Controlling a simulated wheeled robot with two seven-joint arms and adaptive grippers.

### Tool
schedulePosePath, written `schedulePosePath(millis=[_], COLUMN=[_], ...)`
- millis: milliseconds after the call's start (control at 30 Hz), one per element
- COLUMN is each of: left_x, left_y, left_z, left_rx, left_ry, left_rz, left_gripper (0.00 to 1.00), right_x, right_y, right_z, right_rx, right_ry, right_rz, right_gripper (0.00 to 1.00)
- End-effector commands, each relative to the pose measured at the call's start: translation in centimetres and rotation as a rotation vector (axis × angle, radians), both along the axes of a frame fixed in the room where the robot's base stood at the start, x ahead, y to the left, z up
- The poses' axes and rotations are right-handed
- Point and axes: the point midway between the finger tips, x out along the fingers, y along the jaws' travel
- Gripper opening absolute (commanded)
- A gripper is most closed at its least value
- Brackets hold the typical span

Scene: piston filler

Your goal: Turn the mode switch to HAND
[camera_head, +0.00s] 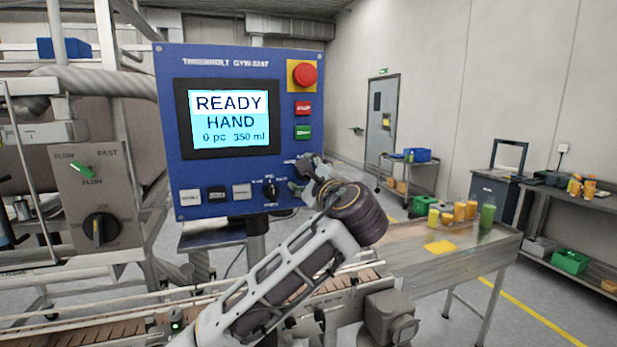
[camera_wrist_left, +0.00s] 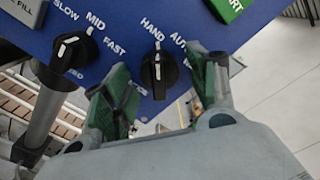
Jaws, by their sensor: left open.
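The blue control panel (camera_head: 235,60) has a lit screen (camera_head: 228,118) reading READY, HAND, 0 pc, 350 ml. The mode switch (camera_wrist_left: 158,75) is a black knob with a white pointer line, marked HAND and AUTO. Its pointer points up in the left wrist view, close to the HAND label. My left gripper (camera_wrist_left: 160,88) is open, its green-padded fingers on either side of the knob, with visible gaps. In the head view my left gripper (camera_head: 306,180) is at the panel's lower right and largely hides the switch. My right gripper is not in view.
A speed knob (camera_wrist_left: 73,50) marked SLOW, MID, FAST sits just left of the mode switch. A red emergency button (camera_head: 304,74) and red and green push buttons are above. A conveyor (camera_head: 110,328) runs below. A metal table (camera_head: 440,262) with bottles stands right.

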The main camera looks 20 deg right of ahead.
Motion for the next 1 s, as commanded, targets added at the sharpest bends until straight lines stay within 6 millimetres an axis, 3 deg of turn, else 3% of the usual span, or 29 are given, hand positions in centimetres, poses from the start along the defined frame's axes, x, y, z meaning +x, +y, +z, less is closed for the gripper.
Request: schedulePosePath(millis=[67,367,1000], left_x=[0.0,-1.4,-10.2], left_y=[0.0,-0.1,-0.4], left_z=[0.0,0.0,0.0], left_rx=[0.0,0.0,0.0], left_ry=[0.0,-0.001,0.0], left_rz=[0.0,-0.002,-0.001], left_gripper=[0.58,0.58,0.58], right_x=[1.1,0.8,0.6], right_y=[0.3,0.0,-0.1], right_z=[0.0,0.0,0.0], right_rx=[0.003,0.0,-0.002], right_ry=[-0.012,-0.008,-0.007], right_rz=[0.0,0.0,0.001], right_gripper=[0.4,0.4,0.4])
